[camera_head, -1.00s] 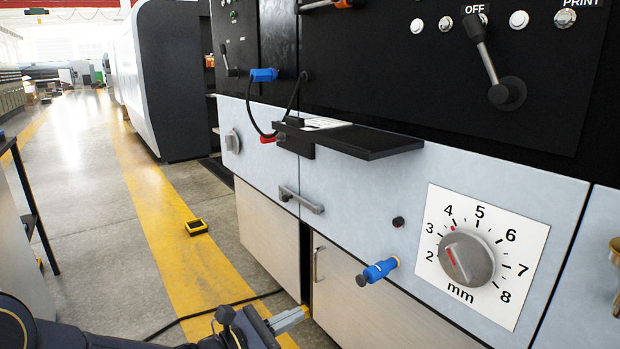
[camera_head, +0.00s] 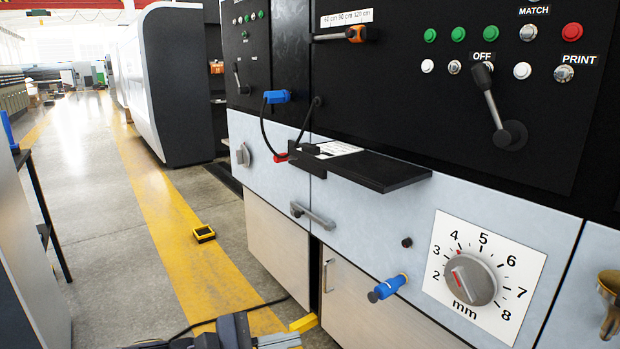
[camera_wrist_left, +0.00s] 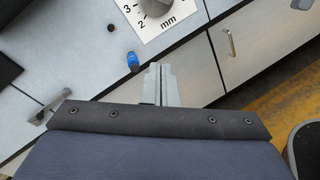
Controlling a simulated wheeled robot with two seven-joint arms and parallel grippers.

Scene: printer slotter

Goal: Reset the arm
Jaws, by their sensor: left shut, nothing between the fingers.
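My left gripper (camera_head: 280,341) shows at the bottom edge of the head view, low in front of the machine's lower cabinet. In the left wrist view its two fingers (camera_wrist_left: 160,84) are together, with nothing held. The fingers are apart from the blue plug (camera_head: 388,287), which sticks out of the light panel; the plug also shows in the wrist view (camera_wrist_left: 133,62) just left of the fingertips. The grey mm dial (camera_head: 470,280) sits on its white scale plate, its red mark between 3 and 4. My right gripper is in neither view.
A black shelf (camera_head: 378,171) juts from the machine front. A grey handle (camera_head: 313,214) and a lever (camera_head: 494,105) also stick out. A yellow-black box (camera_head: 204,233) lies on the floor's yellow stripe. The aisle (camera_head: 92,170) to the left is open.

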